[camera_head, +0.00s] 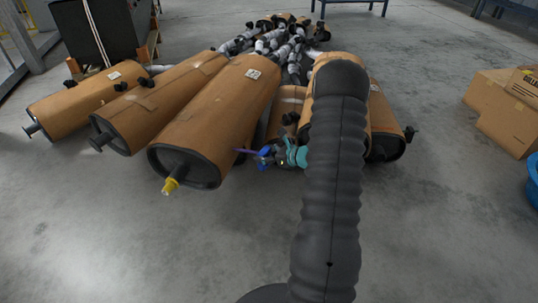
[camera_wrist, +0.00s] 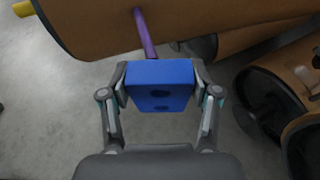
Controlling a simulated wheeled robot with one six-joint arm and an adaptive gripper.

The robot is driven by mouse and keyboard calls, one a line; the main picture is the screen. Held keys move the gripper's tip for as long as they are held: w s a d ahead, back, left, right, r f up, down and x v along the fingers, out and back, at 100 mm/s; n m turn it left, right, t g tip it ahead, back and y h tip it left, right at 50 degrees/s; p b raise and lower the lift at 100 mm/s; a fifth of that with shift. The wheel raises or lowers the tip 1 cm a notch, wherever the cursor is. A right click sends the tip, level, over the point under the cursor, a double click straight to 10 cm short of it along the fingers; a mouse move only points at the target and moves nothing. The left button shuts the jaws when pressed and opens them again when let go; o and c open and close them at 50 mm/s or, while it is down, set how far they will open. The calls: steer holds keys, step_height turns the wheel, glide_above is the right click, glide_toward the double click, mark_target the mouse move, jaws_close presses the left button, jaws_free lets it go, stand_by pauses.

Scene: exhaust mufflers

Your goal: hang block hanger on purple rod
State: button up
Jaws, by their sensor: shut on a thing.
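The block hanger is a blue block with dark round holes in its face. In the wrist view the block hanger (camera_wrist: 160,80) sits between the two fingers of my gripper (camera_wrist: 162,85), which is shut on it. It also shows small in the head view (camera_head: 265,153), next to the teal and grey gripper (camera_head: 283,157). The purple rod (camera_wrist: 145,33) sticks out from a brown muffler just beyond the block's top edge in the wrist view. In the head view the purple rod (camera_head: 245,151) lies just left of the block. I cannot tell whether rod and block touch.
Several brown mufflers with black end caps lie around my gripper; the nearest large muffler (camera_head: 222,120) has a yellow rod (camera_head: 170,186) at its end. Cardboard boxes (camera_head: 508,108) stand at the right. The grey floor in front is clear.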

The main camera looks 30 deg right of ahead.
mark_target(251, 151)
steer(key=shift+w+a, duration=1.15)
steer(key=shift+w, duration=0.2)
steer(key=shift+w+a, duration=0.45)
steer(key=shift+w, duration=0.05)
steer(key=c, duration=0.4)
steer(key=shift+o, duration=0.2)
steer(key=shift+w+a+p, duration=0.3)
steer(key=shift+w+a, duration=0.05)
steer(key=shift+a, duration=0.05)
steer(key=shift+w+a+f+b, duration=0.15)
steer(key=shift+w+a+b, duration=0.2)
steer(key=shift+b, duration=0.1)
steer(key=shift+w, duration=0.1)
steer(key=shift+a+r, duration=0.1)
steer(key=shift+r, duration=0.1)
steer(key=o, duration=1.6)
steer(key=shift+f, duration=0.1)
